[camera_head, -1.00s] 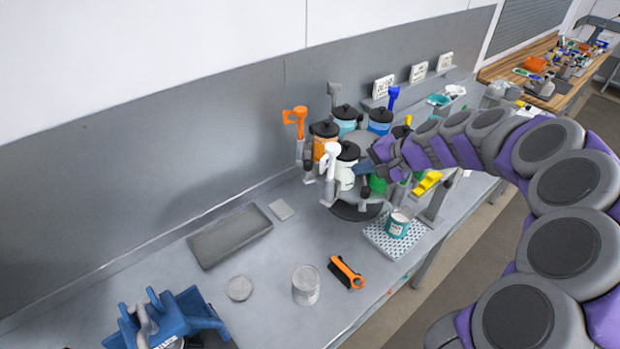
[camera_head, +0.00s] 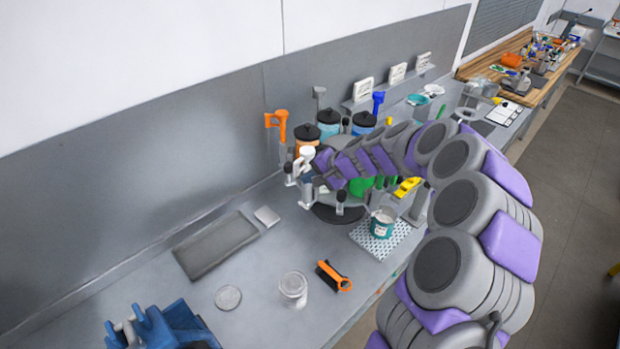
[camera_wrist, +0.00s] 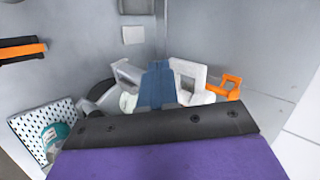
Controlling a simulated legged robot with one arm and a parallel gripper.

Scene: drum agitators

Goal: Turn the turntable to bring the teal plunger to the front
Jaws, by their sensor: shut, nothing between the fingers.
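The turntable (camera_head: 338,213) stands near the back wall and carries several black-lidded canisters with coloured plunger handles. I see an orange plunger (camera_head: 277,122), a grey one (camera_head: 319,96), a blue one (camera_head: 378,100) and a white one (camera_head: 306,153). I cannot make out a teal plunger; my arm hides part of the turntable. A light blue canister (camera_head: 328,128) stands at its back. My gripper (camera_wrist: 158,86) is shut and empty, beside the white plunger (camera_wrist: 188,76) in the wrist view; I cannot tell whether they touch. The orange plunger (camera_wrist: 227,87) is farther right there.
A teal-labelled can (camera_head: 382,222) stands on a perforated mat (camera_head: 365,238) in front of the turntable. An orange-handled brush (camera_head: 333,277), a metal can (camera_head: 293,287), a round lid (camera_head: 228,297), a grey tray (camera_head: 215,248) and a blue fixture (camera_head: 160,328) are on the bench.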

